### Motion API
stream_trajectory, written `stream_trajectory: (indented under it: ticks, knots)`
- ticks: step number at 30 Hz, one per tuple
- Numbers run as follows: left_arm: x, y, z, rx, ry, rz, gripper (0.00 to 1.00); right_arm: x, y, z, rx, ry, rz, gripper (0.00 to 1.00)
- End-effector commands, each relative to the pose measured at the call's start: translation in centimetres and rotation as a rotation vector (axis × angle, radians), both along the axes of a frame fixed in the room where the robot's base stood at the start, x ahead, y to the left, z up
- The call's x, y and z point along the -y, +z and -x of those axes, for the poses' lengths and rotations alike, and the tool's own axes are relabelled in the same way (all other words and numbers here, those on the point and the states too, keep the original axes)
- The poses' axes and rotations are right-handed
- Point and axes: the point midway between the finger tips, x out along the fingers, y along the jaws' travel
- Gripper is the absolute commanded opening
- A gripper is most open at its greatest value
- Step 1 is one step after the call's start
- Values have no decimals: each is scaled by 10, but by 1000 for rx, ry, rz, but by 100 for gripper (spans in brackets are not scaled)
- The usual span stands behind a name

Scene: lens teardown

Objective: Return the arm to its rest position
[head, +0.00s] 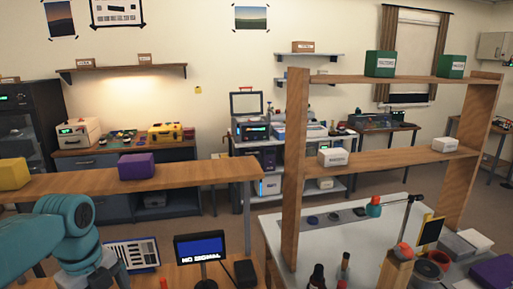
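A teal arm of mine (70,222) comes in from the left at the lower left corner. My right arm and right gripper do not show in the head view.
A wooden shelf (215,172) with a yellow box (13,173) and a purple box (137,166) stands behind the arm. A "NO SIGNAL" monitor (200,247) stands at its right. A white workbench (305,236) with bottles, tools and a wooden rack (296,165) fills the right.

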Motion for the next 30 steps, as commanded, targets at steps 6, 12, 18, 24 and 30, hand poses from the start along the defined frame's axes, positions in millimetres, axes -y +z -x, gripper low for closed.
stream_trajectory:
  ticks: [6,12,18,24,30]
  knots:
    - [30,-69,-20,-11,192,56,100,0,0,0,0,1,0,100]
    - [77,-162,-23,-52,502,143,100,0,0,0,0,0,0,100]
    - [149,-288,24,-183,1095,250,100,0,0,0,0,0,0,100]
    - [192,-357,96,-309,1657,267,100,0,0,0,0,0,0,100]
    - [210,-385,162,-388,2100,226,100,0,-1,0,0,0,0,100]
